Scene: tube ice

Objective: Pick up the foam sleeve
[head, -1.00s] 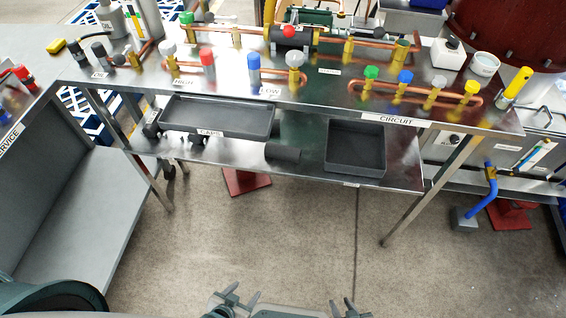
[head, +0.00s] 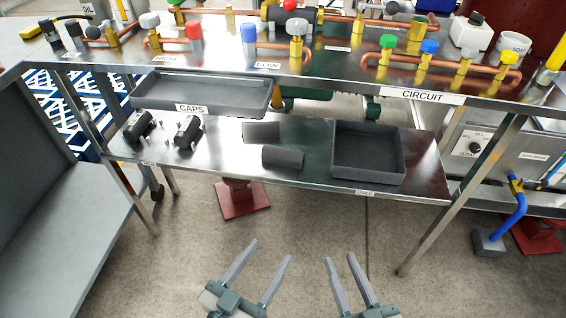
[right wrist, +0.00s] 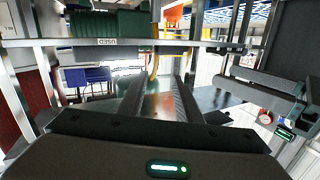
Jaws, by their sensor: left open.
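The foam sleeve (head: 283,158) is a dark grey cylinder lying on its side on the lower metal shelf, left of a dark open tray. A similar dark grey patch (head: 262,131) shows just behind it; I cannot tell whether it is a second piece or a reflection. My left gripper (head: 271,250) is open and empty, in front of the shelf and nearer to me than the sleeve. My right gripper (head: 340,259) is open and empty beside it. Its parted fingers (right wrist: 158,85) also show in the right wrist view, with nothing clearly between them.
The upper shelf (head: 330,65) holds copper pipes with coloured valve caps and overhangs the sleeve's shelf. A caps tray (head: 205,95) is at left. The dark open tray (head: 369,153) stands right of the sleeve. Two black cylinders (head: 188,131) (head: 138,127) sit at left.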

